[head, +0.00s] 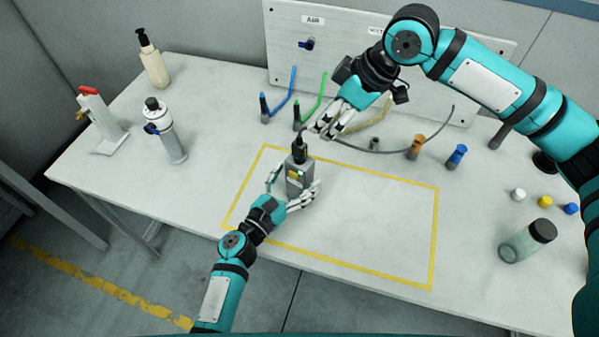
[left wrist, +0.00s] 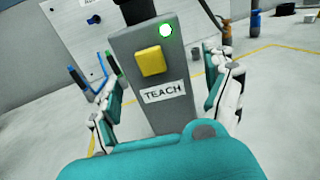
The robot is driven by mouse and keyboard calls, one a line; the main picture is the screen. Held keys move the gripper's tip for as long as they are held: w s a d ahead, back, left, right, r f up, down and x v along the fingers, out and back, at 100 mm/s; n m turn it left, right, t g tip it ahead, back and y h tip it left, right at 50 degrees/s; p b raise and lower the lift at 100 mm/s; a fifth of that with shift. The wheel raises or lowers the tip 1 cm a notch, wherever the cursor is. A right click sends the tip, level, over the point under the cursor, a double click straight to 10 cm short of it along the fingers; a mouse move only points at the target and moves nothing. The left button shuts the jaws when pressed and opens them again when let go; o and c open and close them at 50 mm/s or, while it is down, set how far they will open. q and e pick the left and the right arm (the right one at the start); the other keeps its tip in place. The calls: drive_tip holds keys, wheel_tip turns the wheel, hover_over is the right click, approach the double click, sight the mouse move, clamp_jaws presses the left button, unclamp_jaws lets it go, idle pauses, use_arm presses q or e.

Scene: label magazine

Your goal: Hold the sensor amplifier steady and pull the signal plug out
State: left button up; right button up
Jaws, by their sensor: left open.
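The sensor amplifier (head: 299,184) is a grey upright box inside the yellow outline on the table. In the left wrist view the amplifier (left wrist: 155,120) shows a yellow button, a lit green lamp and a TEACH label. The black signal plug (head: 299,149) stands in its top, with a dark cable running off to the right. My left gripper (head: 293,187) is open, its fingers on either side of the amplifier; I cannot tell whether they touch it. My right gripper (head: 324,127) is just above and right of the plug; its jaw state is unclear.
A panel (head: 350,35) with blue, green and yellowish lines stands behind. Orange (head: 415,147) and blue (head: 456,156) connectors are to the right, with a jar (head: 520,245) and small caps beyond. Bottles (head: 165,130) stand at left. The outlined area right of the amplifier is clear.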

use_arm(q)
drive_tip(key=shift+x, duration=1.15)
